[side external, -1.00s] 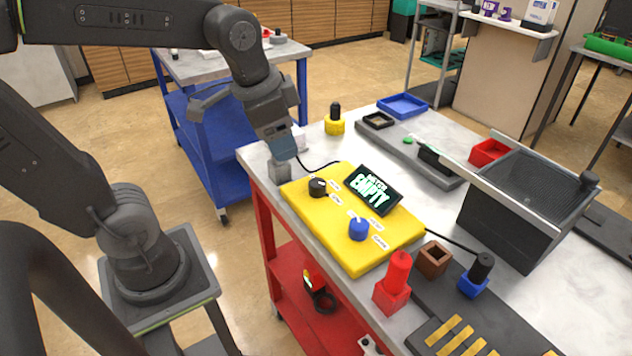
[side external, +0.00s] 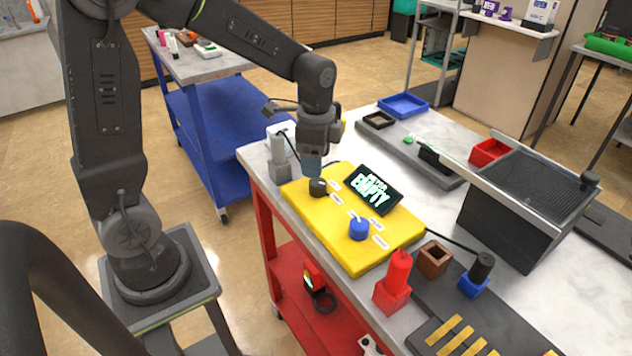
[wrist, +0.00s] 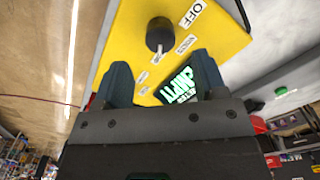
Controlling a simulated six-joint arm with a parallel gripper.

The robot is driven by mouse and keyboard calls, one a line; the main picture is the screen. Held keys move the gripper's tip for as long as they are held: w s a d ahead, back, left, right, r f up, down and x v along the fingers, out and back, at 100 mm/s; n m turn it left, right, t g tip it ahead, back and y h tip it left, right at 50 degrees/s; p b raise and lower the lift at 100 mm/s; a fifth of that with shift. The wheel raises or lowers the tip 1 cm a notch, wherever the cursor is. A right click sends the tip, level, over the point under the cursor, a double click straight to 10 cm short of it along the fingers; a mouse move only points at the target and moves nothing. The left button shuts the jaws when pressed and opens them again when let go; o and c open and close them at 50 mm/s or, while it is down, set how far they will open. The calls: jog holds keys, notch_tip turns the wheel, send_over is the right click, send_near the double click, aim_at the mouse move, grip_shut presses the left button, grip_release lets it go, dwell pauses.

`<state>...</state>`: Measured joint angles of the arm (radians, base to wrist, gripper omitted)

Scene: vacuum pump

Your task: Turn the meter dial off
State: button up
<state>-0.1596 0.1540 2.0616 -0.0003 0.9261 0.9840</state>
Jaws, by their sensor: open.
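The yellow panel (side external: 345,236) lies on the table and carries a black dial (side external: 317,188), a blue dial (side external: 359,229) and a black display (side external: 373,190) with green text, of which "EMPTY" is readable. My gripper (side external: 312,166) points down just above the black dial in the side view, its fingertips close over it. In the wrist view, the black dial (wrist: 160,35) lies beyond my open fingers (wrist: 163,80), with a white "OFF" label (wrist: 196,13) on the panel nearby. Nothing is between the fingers. The blue dial is not seen in the wrist view.
A red block (side external: 393,285), a brown open box (side external: 434,259) and a blue block with a black knob (side external: 477,275) stand near the panel's front right. A grey-white device (side external: 281,155) stands at its back left. A dark bin (side external: 525,205) is at right.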

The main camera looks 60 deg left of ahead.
aim_at(316, 181)
notch_tip(316, 181, down, 7)
jog(key=shift+r, duration=0.15)
jog(key=c, duration=0.9)
